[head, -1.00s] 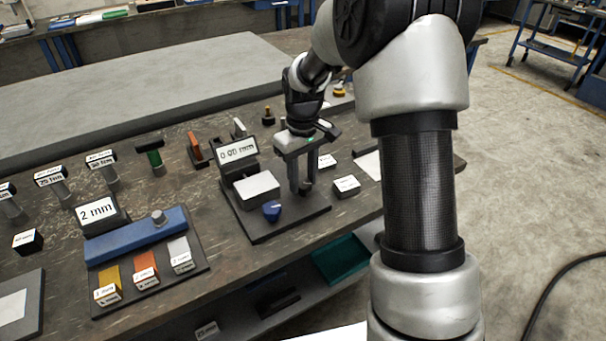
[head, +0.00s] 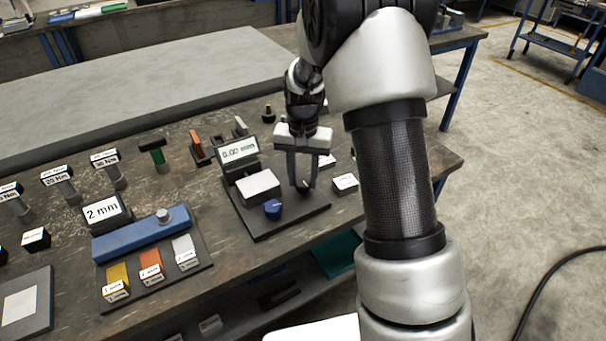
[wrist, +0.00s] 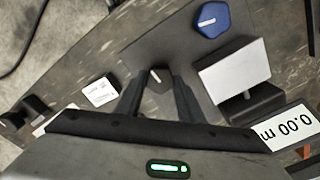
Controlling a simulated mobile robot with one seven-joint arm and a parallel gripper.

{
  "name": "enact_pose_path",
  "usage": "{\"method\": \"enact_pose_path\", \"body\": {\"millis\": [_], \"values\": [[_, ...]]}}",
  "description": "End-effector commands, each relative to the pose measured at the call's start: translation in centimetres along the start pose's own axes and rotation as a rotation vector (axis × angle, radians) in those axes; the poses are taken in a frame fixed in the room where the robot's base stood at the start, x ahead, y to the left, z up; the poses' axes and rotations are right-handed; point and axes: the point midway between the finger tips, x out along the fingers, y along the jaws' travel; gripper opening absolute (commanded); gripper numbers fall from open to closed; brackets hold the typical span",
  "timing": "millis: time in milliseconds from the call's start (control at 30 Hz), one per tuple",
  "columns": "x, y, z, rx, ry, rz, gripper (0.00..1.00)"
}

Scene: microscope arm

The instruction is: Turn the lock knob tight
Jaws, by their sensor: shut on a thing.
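A small dark knob with a pale line on top (wrist: 157,77) shows between my fingertips in the wrist view; I take it for the lock knob. My gripper (head: 304,186) points down at the right part of a dark base plate (head: 262,230) and is shut on this knob; it also shows in the wrist view (wrist: 157,88). In the head view the fingers mostly hide the knob. A blue knob with a white line (head: 273,208) stands apart on the same plate, also in the wrist view (wrist: 209,18). The plate's display (head: 238,150) reads 0.00 mm.
A pale-topped block (head: 258,186) stands on the plate close to my fingers. A small white-labelled block (head: 345,182) lies right of the plate. To the left are a blue bar (head: 140,234), a "2 mm" sign (head: 102,211) and several labelled tools.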

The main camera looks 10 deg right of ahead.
Motion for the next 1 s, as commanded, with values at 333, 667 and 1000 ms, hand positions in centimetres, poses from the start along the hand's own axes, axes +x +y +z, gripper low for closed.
{"method": "enact_pose_path", "body": {"millis": [333, 667, 1000], "values": [[-0.11, -0.05, -0.08, 0.082, 0.002, -0.002, 0.12], [-0.10, -0.05, -0.09, 0.086, 0.002, -0.002, 0.12], [-0.05, -0.02, -0.05, 0.085, 0.001, -0.001, 0.53]]}}
